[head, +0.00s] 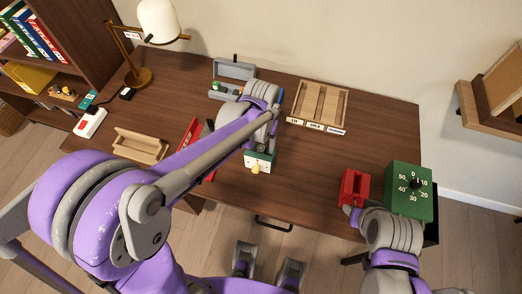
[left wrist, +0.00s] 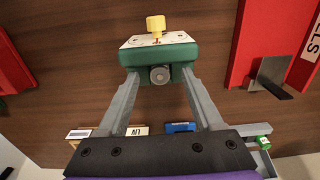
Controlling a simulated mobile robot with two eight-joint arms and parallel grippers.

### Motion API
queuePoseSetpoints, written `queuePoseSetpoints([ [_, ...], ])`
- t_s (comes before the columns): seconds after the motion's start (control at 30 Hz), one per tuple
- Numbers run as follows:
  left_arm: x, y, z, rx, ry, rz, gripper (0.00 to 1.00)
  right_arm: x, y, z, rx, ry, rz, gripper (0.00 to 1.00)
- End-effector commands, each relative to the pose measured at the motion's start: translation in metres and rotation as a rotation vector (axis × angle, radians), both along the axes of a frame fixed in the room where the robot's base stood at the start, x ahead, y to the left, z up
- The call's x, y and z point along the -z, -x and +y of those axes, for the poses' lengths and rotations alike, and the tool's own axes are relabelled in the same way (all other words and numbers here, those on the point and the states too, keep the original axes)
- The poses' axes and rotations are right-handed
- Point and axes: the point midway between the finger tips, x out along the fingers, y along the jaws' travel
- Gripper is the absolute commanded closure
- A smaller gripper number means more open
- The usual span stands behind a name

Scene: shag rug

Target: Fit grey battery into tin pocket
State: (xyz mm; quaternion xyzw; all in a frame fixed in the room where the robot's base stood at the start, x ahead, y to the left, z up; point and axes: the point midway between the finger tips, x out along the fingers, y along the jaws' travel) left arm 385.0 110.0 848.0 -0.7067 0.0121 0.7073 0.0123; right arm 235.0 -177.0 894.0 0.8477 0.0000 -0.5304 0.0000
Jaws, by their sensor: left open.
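A green device (head: 262,160) with a pale face and a yellow knob stands on the desk; it also shows in the left wrist view (left wrist: 158,51). A grey round end (left wrist: 160,75), possibly the grey battery, shows on its near side. My open left gripper (left wrist: 160,80) has a fingertip on either side of it; contact is unclear. A grey tin (head: 224,96) with a raised lid stands at the back, with a green-ended item in it. My arm hides part of the tin and the left fingers in the head view. My right gripper (head: 352,212) is beside a red block.
The red block (head: 354,187) and a green timer (head: 408,190) stand at the right. A slotted wooden tray (head: 343,108) with labels is at the back. A red labelled box (head: 190,134), wooden box (head: 139,146) and lamp (head: 138,78) are left. The desk's middle right is clear.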

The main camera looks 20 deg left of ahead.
Motion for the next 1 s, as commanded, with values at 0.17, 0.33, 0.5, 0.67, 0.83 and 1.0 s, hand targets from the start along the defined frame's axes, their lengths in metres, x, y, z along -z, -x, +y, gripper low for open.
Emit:
queuePoseSetpoints([
  [0.17, 0.0087, 0.0001, 0.0002, 0.000, 0.000, 0.000, 0.32, 0.0010, 0.0002, 0.0000, 0.000, 0.000, 0.000, 0.53],
  [0.33, 0.0083, 0.0001, 0.0002, 0.000, 0.000, 0.000, 0.36, 0.0008, 0.0002, 0.0000, 0.000, 0.000, 0.000, 0.53],
  [0.5, 0.0081, 0.0001, 0.0002, 0.000, 0.000, 0.000, 0.67, 0.0008, 0.0001, 0.0000, 0.000, 0.000, 0.000, 0.53],
  [0.67, 0.0080, 0.0001, 0.0002, 0.000, 0.000, 0.000, 0.95, 0.0008, 0.0001, 0.0000, 0.000, 0.000, 0.000, 0.53],
  [0.83, 0.0080, 0.0001, 0.0002, 0.000, 0.000, 0.000, 1.00, 0.0008, 0.0002, 0.0000, 0.000, 0.000, 0.000, 0.53],
  [1.0, 0.0079, 0.0001, 0.0002, 0.000, 0.000, 0.000, 1.00, 0.0008, 0.0001, 0.0000, 0.000, 0.000, 0.000, 0.53],
])
